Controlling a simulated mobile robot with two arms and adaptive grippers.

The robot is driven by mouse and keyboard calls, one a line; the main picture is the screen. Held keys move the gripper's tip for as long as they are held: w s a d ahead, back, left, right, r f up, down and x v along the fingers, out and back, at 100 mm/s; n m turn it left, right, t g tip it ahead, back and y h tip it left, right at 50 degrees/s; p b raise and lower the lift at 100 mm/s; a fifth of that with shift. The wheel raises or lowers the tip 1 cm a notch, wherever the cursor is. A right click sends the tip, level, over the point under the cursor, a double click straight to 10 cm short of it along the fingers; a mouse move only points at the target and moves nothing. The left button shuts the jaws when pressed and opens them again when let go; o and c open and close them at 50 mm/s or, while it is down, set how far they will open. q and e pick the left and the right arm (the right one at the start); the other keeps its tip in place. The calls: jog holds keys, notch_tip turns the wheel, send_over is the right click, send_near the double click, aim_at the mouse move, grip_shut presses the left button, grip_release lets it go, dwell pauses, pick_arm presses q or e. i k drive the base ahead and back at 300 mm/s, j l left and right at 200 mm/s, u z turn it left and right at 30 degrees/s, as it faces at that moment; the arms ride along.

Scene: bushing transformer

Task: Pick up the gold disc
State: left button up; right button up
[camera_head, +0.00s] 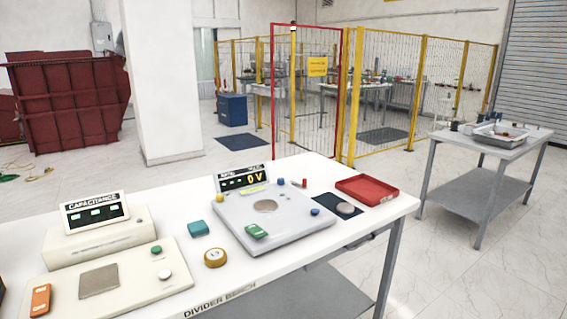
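A gold disc (215,257) lies on the white bench (185,285), near its front edge. It has a pale top with small dark marks that are too small to read. It sits between the capacitance unit on the left and the grey voltage panel on the right, apart from both. Neither of my grippers is in view.
A teal block (198,228) lies just behind the disc. The grey panel (300,222) carries a round plate (265,206), a green piece (256,231) and small knobs. A dark mat (326,204) with a round grey-beige piece (345,208) and a red tray (367,190) are at right.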

aim_at(216, 258)
jog(key=i+l, duration=0.2)
jog(key=i, duration=0.25)
jog(key=i+l, duration=0.25)
jog(key=i, duration=0.2)
